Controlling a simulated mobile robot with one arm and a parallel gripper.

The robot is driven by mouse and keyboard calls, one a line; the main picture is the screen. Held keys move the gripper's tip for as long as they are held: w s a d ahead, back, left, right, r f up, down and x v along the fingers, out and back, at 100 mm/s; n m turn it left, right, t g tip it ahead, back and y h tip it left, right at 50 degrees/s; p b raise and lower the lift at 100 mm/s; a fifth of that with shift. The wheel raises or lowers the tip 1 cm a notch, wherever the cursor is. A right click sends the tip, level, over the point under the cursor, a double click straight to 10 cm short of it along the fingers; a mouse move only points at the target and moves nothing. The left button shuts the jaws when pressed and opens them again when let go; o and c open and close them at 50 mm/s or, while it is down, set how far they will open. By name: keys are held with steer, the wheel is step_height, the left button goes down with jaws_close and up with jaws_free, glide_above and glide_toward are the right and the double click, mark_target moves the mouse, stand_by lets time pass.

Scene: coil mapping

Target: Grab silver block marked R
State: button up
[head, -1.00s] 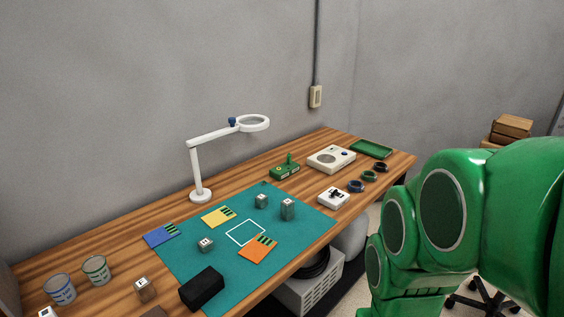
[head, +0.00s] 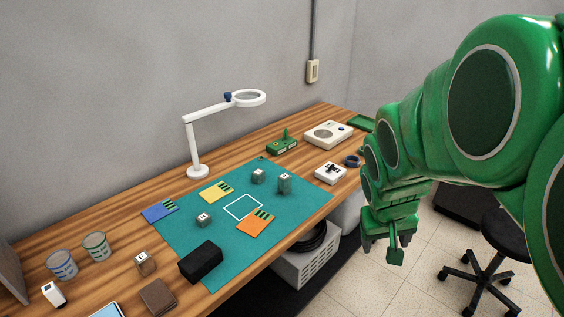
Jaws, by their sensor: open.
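Several small silver-grey blocks with marked tops are in the head view, and I cannot read surely which one bears R. One block (head: 203,219) sits on the left part of the teal mat (head: 190,242). A second block (head: 258,176) and a taller third block (head: 285,183) stand near the mat's far right part. Another block (head: 145,262) is on bare wood left of the mat. My gripper (head: 383,248) is open and empty, hanging off the front of the table to the right, apart from all the blocks.
A black box (head: 201,262) lies at the mat's front edge. Coloured cards, including an orange card (head: 254,224), lie on the mat. A white magnifier lamp (head: 197,171) stands behind it. A white device (head: 330,173) is to the right. A stool (head: 500,240) stands on the floor.

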steer(key=w+d+f+n+t, duration=0.1)
steer(key=w+t, duration=0.1)
steer(key=w, duration=0.6)
steer(key=w+d+t, duration=0.2)
steer(key=w, duration=0.6)
steer(key=n+t+y, duration=0.4)
steer(key=n+y, duration=0.3)
steer(key=y, duration=0.4)
glide_toward(288, 181)
steer(key=x, duration=0.3)
steer(key=shift+w+a+f, duration=0.1)
steer(key=shift+w+a, duration=0.05)
steer(key=shift+w, duration=0.1)
steer(key=shift+a+f+y, duration=0.15)
steer(key=shift+a+y, duration=0.15)
steer(key=shift+a, duration=0.05)
steer(key=shift+w+a+f, duration=0.25)
steer(key=shift+w+a, duration=0.15)
steer(key=shift+w+d+x, duration=0.1)
steer(key=shift+d+x, duration=0.05)
steer(key=shift+x, duration=1.5)
steer(key=shift+w+d+x, duration=0.1)
steer(key=shift+x, duration=1.5)
